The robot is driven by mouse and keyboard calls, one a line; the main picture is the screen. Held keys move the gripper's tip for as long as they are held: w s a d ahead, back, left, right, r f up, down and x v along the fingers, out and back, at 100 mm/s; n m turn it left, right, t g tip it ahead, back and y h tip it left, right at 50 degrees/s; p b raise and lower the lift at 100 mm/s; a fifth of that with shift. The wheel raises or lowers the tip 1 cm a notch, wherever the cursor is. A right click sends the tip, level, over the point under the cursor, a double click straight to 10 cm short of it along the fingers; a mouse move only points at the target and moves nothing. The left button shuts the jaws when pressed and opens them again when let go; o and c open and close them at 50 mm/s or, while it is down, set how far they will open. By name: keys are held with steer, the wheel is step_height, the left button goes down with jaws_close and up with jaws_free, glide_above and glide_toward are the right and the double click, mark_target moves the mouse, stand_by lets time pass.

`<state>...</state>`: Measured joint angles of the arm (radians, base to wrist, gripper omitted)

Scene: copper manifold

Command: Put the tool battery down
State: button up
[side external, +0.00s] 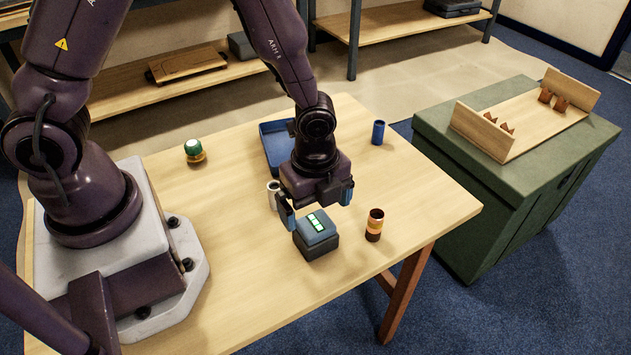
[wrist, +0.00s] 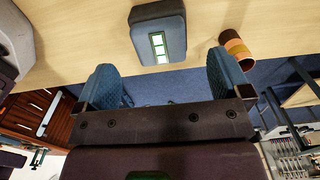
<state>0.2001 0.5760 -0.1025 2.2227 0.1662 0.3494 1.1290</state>
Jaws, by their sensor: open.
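The tool battery (side external: 316,236) is a blue and dark grey block with a lit green and white panel on it. It rests on the wooden table near the front edge. In the wrist view the battery (wrist: 159,28) lies beyond the fingertips, between their lines. My gripper (side external: 318,205) is open and empty, just above and behind the battery in the side view. Its two blue pads are wide apart in the wrist view (wrist: 166,82), with nothing between them. I see no contact between pads and battery.
A copper-and-dark banded cylinder (side external: 374,225) stands close to the battery's right. A pale cylinder (side external: 273,194) stands behind my gripper, near a blue tray (side external: 273,150). A blue cylinder (side external: 378,132) and a green-topped piece (side external: 194,151) stand farther off. The table (side external: 240,290) is clear at front left.

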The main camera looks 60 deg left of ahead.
step_height(320, 180, up, 6)
steer(key=shift+f, duration=0.25)
step_height(320, 180, up, 12)
steer(key=n+t, duration=0.3)
steer(key=n, duration=0.5)
glide_above(315, 221)
steer(key=s+a, duration=0.2)
steer(key=a, duration=0.3)
steer(key=s+a+r+n+t, duration=0.2)
steer(key=s+a+r+n, duration=0.1)
steer(key=s+r+n, duration=0.5)
steer(key=shift+s+a+r+n+t, duration=0.3)
steer(key=shift+r+n, duration=0.35)
steer(key=shift+n, duration=0.35)
